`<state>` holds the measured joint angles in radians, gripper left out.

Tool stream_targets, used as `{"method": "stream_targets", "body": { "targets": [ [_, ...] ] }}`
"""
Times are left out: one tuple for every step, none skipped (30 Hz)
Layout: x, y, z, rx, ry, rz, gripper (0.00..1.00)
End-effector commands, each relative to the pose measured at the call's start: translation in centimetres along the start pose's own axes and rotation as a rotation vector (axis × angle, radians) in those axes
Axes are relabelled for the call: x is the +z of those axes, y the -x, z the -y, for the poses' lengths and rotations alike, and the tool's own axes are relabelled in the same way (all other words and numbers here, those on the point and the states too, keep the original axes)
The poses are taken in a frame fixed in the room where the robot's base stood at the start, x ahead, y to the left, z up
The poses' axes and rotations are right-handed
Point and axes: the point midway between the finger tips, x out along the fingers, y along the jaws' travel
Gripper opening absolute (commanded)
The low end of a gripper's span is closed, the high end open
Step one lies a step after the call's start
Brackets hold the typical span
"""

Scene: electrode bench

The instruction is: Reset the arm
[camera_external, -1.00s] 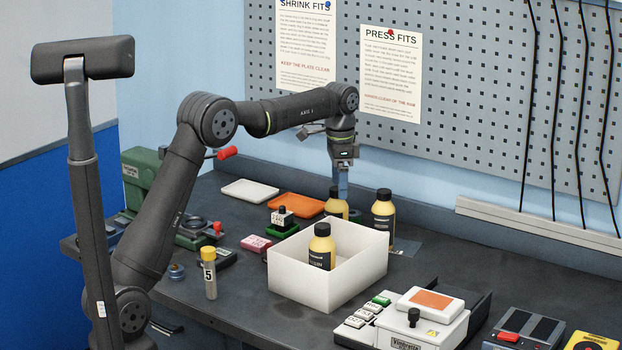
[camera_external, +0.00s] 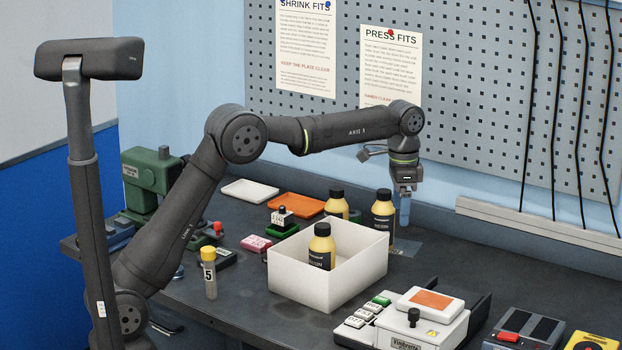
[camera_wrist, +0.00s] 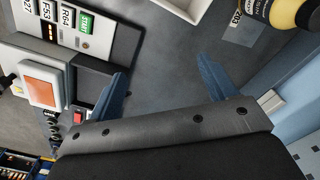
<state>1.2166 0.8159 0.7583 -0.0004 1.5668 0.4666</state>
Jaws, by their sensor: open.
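My gripper (camera_external: 404,212) hangs over the back of the bench, to the right of the black-capped bottles, with its fingers pointing down. In the wrist view my gripper (camera_wrist: 162,90) shows two blue fingers spread wide apart, with only bare grey bench between them. It is open and empty. My arm reaches across the bench above the white box. Whether the fingertips touch the bench cannot be told, but they appear above it.
An open white box (camera_external: 303,285) holds a yellow bottle (camera_external: 321,247). A yellow bottle (camera_external: 383,213) stands left of my gripper and another (camera_external: 337,205) farther left. A white device (camera_external: 424,320) with an orange top is at the front. The bench right of my gripper is clear.

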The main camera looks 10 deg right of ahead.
Motion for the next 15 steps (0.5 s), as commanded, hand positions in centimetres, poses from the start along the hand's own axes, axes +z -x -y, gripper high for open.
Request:
{"method": "stream_targets", "body": {
  "targets": [
    [-0.6, 0.0, -1.0, 0.000, -0.006, 0.000, 0.78],
    [-0.8, 0.0, -1.4, 0.000, -0.009, 0.000, 0.78],
    [-1.1, 0.0, -2.0, 0.000, -0.011, 0.001, 0.78],
    [-1.4, 0.0, -2.4, 0.000, -0.012, 0.001, 0.78],
    [-1.6, 0.0, -2.8, 0.000, -0.014, 0.001, 0.78],
    [-1.8, 0.0, -3.3, 0.000, -0.015, 0.001, 0.78],
    [-1.9, 0.0, -3.5, 0.000, -0.016, 0.001, 0.78],
    [-2.1, 0.0, -3.8, 0.000, -0.017, 0.001, 0.78],
    [-2.2, 0.0, -4.1, 0.000, -0.018, 0.001, 0.78],
    [-2.3, 0.0, -4.3, 0.000, -0.019, 0.001, 0.78],
    [-2.4, 0.0, -4.5, 0.000, -0.020, 0.001, 0.78],
    [-2.5, 0.0, -4.7, 0.000, -0.020, 0.001, 0.78],
    [-2.6, 0.0, -4.8, 0.000, -0.020, 0.001, 0.78],
    [-2.6, 0.0, -4.8, 0.000, -0.020, 0.001, 0.78],
    [-2.6, 0.0, -4.9, 0.000, -0.020, 0.001, 0.78]
  ]
}}
